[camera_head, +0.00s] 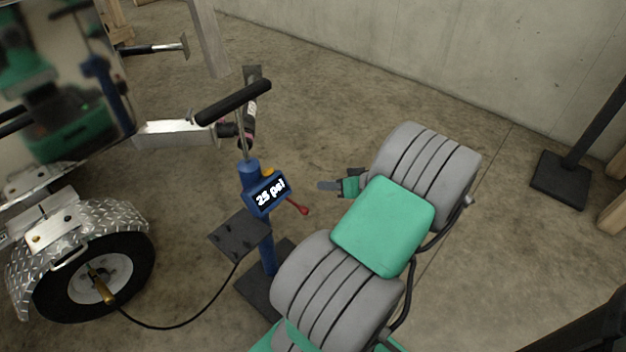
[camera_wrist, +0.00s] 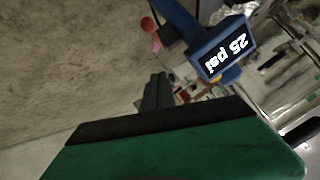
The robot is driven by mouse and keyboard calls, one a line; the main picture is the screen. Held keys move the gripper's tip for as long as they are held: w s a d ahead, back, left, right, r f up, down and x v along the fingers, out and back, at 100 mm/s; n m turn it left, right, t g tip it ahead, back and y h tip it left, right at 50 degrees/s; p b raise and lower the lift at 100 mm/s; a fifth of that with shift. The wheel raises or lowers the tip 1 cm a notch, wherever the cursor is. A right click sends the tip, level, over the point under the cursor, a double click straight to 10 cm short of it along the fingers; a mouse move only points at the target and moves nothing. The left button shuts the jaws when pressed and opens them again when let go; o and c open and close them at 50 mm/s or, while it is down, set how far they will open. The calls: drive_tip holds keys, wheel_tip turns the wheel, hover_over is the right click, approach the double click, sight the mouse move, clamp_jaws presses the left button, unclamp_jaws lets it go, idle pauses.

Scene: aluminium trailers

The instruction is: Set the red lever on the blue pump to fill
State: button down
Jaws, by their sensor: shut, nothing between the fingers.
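My gripper (camera_head: 326,186) is to the right of the display, a little above and right of the lever tip, shut and empty. In the wrist view my gripper's fingers (camera_wrist: 157,92) point toward the pump. The lever's red tip (camera_wrist: 148,24) shows there to the left of the display (camera_wrist: 226,48), apart from the fingers.
A black hose (camera_head: 180,326) runs from the pump to the trailer wheel (camera_head: 95,277) on the left. The silver trailer tongue (camera_head: 175,133) lies behind the pump. A concrete wall (camera_head: 420,60) stands at the back. The floor between my gripper and the wall is open.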

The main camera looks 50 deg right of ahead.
drive_tip(key=s, duration=0.3)
drive_tip(key=s+r, duration=0.1)
drive_tip(key=shift+s+d+p, duration=0.3)
drive_tip(key=shift+p, duration=0.05)
